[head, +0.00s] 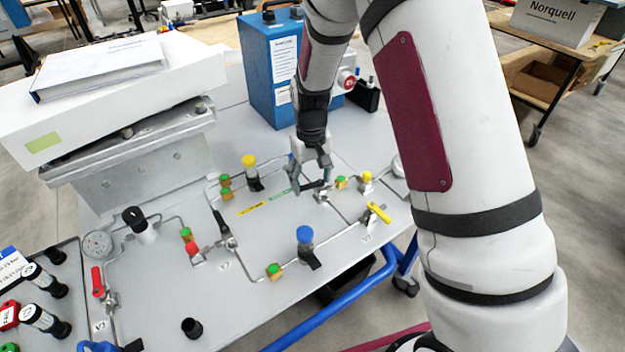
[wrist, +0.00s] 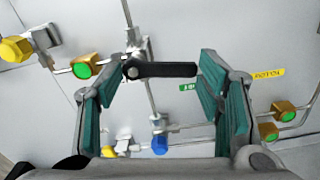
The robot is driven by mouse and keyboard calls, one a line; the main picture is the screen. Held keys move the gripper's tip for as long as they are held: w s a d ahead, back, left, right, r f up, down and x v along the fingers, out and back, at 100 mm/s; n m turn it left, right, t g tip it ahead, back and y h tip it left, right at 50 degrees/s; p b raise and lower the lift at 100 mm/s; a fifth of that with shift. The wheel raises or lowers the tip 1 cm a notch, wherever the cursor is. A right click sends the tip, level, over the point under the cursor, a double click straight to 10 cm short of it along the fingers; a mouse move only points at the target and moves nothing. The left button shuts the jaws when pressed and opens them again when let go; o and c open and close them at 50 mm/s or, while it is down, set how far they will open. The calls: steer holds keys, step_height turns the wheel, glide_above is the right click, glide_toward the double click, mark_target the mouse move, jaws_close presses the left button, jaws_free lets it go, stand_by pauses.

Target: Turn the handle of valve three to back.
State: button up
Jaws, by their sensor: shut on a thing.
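The valve (head: 321,197) under my gripper has a black lever handle (head: 314,186) and sits on a thin pipe on the grey panel. No legible label marks it as valve three. In the wrist view the handle (wrist: 165,70) lies crosswise, its pivot end on the metal valve body (wrist: 136,46) at left and its free end at right. My gripper (head: 310,187) points down over it. In the wrist view the teal-padded fingers (wrist: 160,72) stand at the two ends of the handle, gripping it lengthwise. The fingers partly hide the valve in the head view.
A yellow-handled valve (head: 379,212) and a yellow-capped fitting (head: 366,181) lie to the right. A blue-capped fitting (head: 305,240) stands in front, and another black-handled valve (head: 226,235) is left. A blue box unit (head: 272,70) stands behind.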

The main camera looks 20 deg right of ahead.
steer(key=m, duration=0.2)
steer(key=w+m, duration=0.1)
steer(key=shift+m, duration=0.4)
steer(key=m, duration=0.3)
steer(key=shift+w+d+m, duration=0.15)
steer(key=shift+w+m, duration=0.15)
steer(key=m, duration=0.3)
steer(key=shift+w+d+m, duration=0.25)
steer(key=shift+w+m, duration=0.05)
steer(key=shift+w+d+m, duration=0.15)
steer(key=shift+d+m, duration=0.1)
steer(key=shift+m, duration=0.9)
steer(key=shift+w+d+m, duration=0.1)
steer(key=shift+d+m, duration=0.1)
steer(key=shift+m, duration=0.95)
steer(key=o, duration=1.1)
steer(key=shift+o, duration=0.2)
step_height(320, 180, up, 12)
